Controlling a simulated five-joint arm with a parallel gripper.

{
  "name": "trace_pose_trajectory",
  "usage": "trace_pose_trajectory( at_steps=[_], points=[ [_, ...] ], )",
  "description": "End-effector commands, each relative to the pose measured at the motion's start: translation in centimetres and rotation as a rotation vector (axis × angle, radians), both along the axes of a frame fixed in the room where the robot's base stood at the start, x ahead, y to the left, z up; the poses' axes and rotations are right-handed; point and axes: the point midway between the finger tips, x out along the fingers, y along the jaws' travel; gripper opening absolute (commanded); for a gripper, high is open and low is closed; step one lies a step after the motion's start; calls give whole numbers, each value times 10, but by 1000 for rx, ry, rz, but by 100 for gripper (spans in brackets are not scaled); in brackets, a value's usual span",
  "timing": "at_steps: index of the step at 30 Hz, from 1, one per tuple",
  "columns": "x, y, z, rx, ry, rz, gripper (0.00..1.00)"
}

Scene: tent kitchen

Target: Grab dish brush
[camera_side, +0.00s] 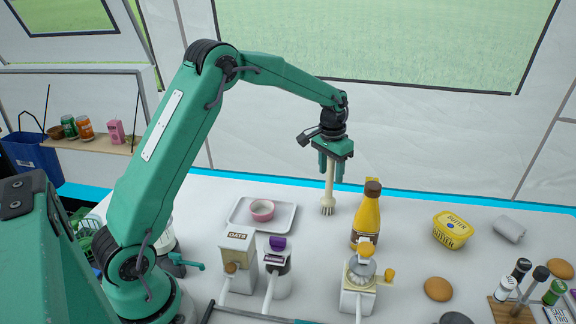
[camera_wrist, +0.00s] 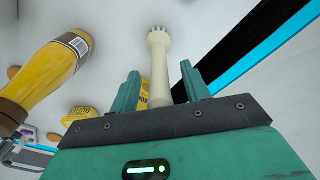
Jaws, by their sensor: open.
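The dish brush (camera_side: 328,203) is cream-coloured and upright, with its bristle head down and its handle rising into my gripper (camera_side: 331,174). I cannot tell whether the bristles touch the table. In the wrist view the brush (camera_wrist: 159,62) runs between the two green fingers of my gripper (camera_wrist: 160,72). The fingers are open, with a gap showing on each side of the handle. The top of the handle is hidden by the gripper body.
A yellow bottle (camera_side: 367,218) stands close to the right of the brush. A butter tub (camera_side: 452,231) is further right. An oats box (camera_side: 237,260) and dispensers stand in front.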

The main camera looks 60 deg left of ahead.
Motion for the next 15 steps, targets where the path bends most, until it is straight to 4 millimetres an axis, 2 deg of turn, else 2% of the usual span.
trace_pose_trajectory(
  at_steps=[14,15],
  points=[
    [0,0,0,0,0,0,47],
    [0,0,0,0,0,0,43]
  ],
)
